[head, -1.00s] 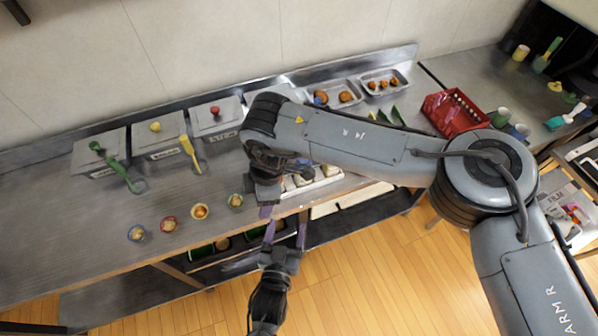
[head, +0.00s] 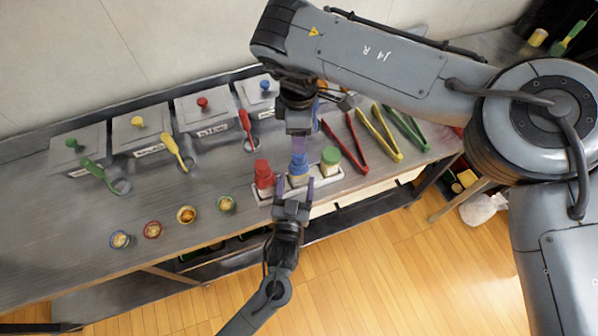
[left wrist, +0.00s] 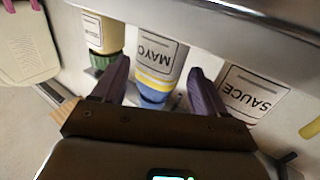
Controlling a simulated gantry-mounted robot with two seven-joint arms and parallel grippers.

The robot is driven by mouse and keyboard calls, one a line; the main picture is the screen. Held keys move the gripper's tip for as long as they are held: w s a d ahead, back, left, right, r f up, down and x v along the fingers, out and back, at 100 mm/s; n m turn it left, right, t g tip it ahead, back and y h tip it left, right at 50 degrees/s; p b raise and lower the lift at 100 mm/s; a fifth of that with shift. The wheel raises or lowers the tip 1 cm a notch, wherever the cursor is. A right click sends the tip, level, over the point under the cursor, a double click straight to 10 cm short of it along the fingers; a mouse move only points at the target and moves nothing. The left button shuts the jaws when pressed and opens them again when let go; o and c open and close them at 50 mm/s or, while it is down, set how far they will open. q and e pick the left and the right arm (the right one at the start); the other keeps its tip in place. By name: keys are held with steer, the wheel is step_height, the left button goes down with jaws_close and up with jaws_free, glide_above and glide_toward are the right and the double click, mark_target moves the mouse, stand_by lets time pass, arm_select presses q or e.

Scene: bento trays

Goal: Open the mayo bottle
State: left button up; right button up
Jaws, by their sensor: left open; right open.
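The mayo bottle (head: 299,180) has a blue cap (head: 299,160) and stands upright in a light tray (head: 337,174), between a red-capped bottle (head: 264,176) and a green-capped bottle (head: 331,160). In the left wrist view the mayo bottle (left wrist: 157,58) shows its MAYO label upside down. My left gripper (head: 295,184) is open, with one finger on each side of the mayo bottle. Whether the fingers touch it cannot be told. My right gripper (head: 299,143) is open and points down just above the blue cap; its fingers are partly hidden.
Red, yellow and green tongs (head: 380,132) lie to the right on the counter. Lidded containers (head: 143,130) with ladles stand at the back left. Several small bowls (head: 186,214) sit at the front left. The left wrist view also shows a SAUCE bottle (left wrist: 255,92).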

mark_target(297, 180)
arm_select(q)
steer(key=shift+w+d, duration=0.2)
steer(key=shift+w, duration=0.8)
steer(key=shift+w+d, duration=0.15)
steer(key=shift+w, duration=0.85)
steer(key=shift+c, duration=0.2)
steer(key=c, duration=1.2)
